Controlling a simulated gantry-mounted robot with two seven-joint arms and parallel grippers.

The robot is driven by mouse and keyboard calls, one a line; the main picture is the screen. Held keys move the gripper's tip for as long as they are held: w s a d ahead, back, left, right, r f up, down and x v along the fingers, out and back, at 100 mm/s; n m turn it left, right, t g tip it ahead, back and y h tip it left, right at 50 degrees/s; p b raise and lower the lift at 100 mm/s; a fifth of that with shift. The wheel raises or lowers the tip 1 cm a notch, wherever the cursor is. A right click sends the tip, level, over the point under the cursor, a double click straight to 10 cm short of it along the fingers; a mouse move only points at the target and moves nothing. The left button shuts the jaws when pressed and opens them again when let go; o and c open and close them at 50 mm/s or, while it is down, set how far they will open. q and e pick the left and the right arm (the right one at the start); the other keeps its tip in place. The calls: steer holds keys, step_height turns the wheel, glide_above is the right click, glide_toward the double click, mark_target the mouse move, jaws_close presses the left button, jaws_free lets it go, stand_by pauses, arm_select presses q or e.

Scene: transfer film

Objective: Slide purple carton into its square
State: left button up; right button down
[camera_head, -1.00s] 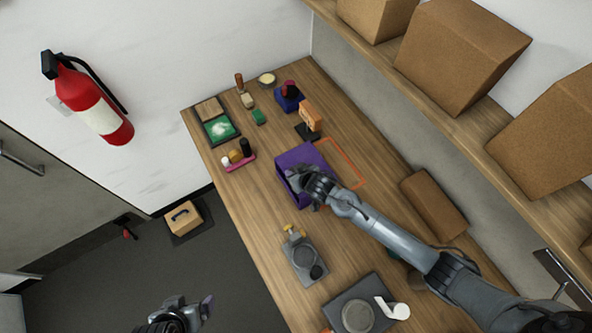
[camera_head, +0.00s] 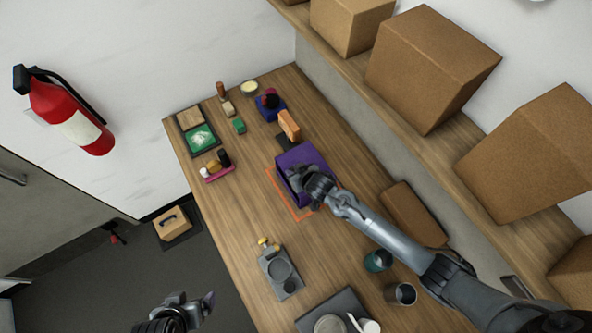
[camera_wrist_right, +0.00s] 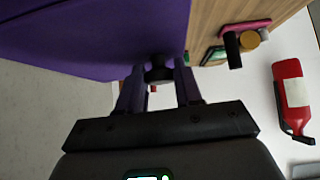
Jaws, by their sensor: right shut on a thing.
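The purple carton (camera_head: 292,160) stands on the wooden table and fills much of the right wrist view (camera_wrist_right: 90,35). My right gripper (camera_head: 305,180) is at its near side, and in the right wrist view its fingers (camera_wrist_right: 158,85) close around a dark knob-like part against the carton. The orange square outline (camera_head: 284,192) shows along the carton's left and near sides; the carton and my arm hide the rest of it. The carton covers part of the square, offset toward the right. My left gripper (camera_head: 195,303) is empty and open, off the table at the bottom.
An orange-brown block (camera_head: 289,125) stands just behind the carton. A pink tray of small bottles (camera_head: 218,172) is to the left. A grey device (camera_head: 279,272) and cups (camera_head: 377,261) stand nearer. A brown box (camera_head: 412,213) lies at the right, below a shelf (camera_head: 440,150).

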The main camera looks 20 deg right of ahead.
steer(key=shift+d, duration=0.15)
steer(key=c, duration=0.9)
jaws_free()
steer(key=shift+o, duration=1.1)
steer(key=v, duration=0.9)
steer(key=shift+s+b, duration=0.15)
steer(key=shift+b, duration=0.25)
steer(key=shift+s+d+r, duration=0.15)
steer(key=shift+s+r, duration=0.3)
steer(key=shift+r, duration=0.15)
